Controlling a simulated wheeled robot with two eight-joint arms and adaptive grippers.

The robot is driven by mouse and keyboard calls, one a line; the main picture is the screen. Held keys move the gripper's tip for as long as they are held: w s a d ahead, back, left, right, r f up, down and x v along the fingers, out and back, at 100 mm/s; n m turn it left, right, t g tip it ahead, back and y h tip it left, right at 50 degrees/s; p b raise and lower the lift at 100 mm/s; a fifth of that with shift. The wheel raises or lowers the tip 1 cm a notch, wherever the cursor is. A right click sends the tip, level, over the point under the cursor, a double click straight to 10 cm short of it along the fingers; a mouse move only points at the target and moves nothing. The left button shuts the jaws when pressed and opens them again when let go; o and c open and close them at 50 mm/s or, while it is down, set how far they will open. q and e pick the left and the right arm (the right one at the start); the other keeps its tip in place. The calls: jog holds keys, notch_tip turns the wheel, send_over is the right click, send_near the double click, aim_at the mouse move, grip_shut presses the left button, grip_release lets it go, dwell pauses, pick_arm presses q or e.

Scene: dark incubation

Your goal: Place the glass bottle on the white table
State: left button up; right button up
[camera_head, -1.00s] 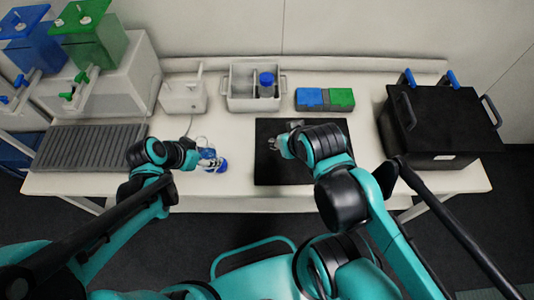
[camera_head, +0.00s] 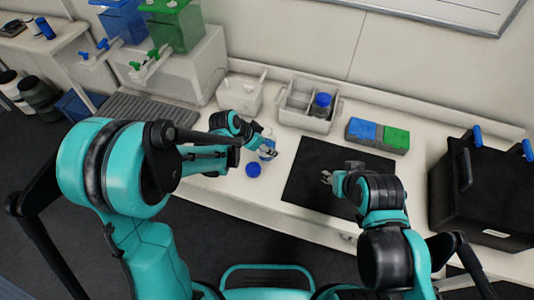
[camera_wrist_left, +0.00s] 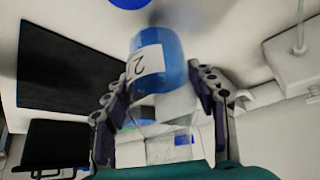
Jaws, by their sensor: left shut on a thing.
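My left gripper (camera_head: 268,152) is shut on the glass bottle (camera_head: 266,145), over or at the white table (camera_head: 222,168) left of the black mat. In the left wrist view the bottle (camera_wrist_left: 158,58) shows blue with a white label marked 2, between the two fingers (camera_wrist_left: 165,105). Its lower part looks clear. I cannot tell whether its base touches the table. A round blue cap (camera_head: 253,170) lies on the table just in front of the bottle; part of a blue round thing (camera_wrist_left: 130,3) shows at the wrist view's top edge. My right gripper (camera_head: 327,178) looks open and empty over the mat.
A black mat (camera_head: 305,180) lies in the middle. A black case (camera_head: 480,190) is at right, a ribbed tray (camera_head: 140,108) at left.

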pick_arm(q)
notch_tip(320, 180, down, 4)
jog(key=shift+f+b, duration=0.1)
jog(key=shift+b, duration=0.8)
jog(key=o, duration=1.5)
jog(key=shift+c, duration=0.2)
